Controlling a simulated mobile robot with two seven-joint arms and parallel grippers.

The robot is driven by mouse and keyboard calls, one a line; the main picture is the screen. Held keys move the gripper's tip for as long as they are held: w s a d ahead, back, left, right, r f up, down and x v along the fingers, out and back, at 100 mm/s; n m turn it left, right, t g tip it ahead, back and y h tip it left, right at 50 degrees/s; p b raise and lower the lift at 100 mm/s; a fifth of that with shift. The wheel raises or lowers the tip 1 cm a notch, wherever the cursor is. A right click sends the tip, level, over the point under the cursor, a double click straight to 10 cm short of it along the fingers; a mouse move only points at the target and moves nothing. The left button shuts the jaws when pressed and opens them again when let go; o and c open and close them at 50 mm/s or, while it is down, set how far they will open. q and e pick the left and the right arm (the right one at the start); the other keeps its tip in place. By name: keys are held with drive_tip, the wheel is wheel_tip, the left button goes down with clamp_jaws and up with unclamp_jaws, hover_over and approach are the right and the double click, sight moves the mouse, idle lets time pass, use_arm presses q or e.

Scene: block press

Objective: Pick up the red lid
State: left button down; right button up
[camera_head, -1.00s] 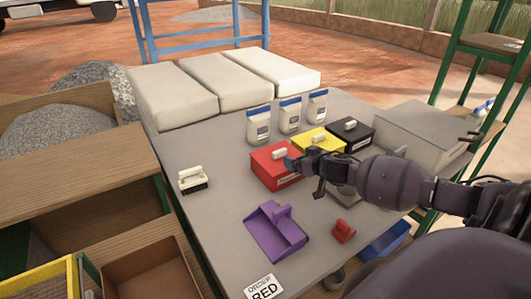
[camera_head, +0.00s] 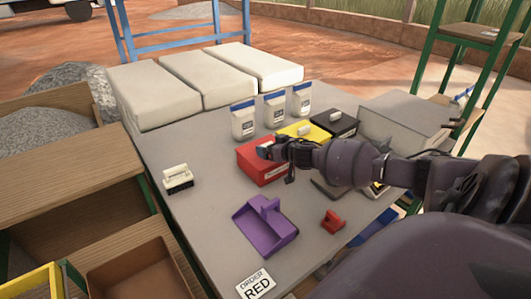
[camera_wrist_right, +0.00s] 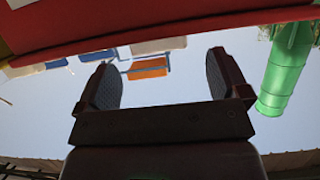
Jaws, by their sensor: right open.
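The red box with its red lid (camera_head: 250,150) stands on the grey table between the white bags and the purple scoop. My right gripper (camera_head: 266,151) is at the top of the red box in the head view, in front of where the lid's pale handle was visible; the handle is now hidden. In the right wrist view the gripper (camera_wrist_right: 162,82) is open with nothing seen between its fingers. A red surface (camera_wrist_right: 170,30) crosses the top of that view, beyond the fingertips. Contact with the lid cannot be told. My left gripper is out of view.
Yellow (camera_head: 303,132) and black (camera_head: 335,123) lidded boxes stand beside the red one. Several white bags are behind. A purple scoop (camera_head: 264,228), a small red object (camera_head: 332,222), a brush (camera_head: 177,179) and an "ORDER RED" card (camera_head: 255,284) lie on the table.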

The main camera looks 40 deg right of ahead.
sight(266, 144)
drive_tip(key=shift+b+x, duration=0.3)
drive_tip(key=shift+x, duration=1.45)
drive_tip(key=shift+s+f, duration=0.1)
drive_tip(key=c, duration=1)
drive_tip(key=shift+c, duration=0.2)
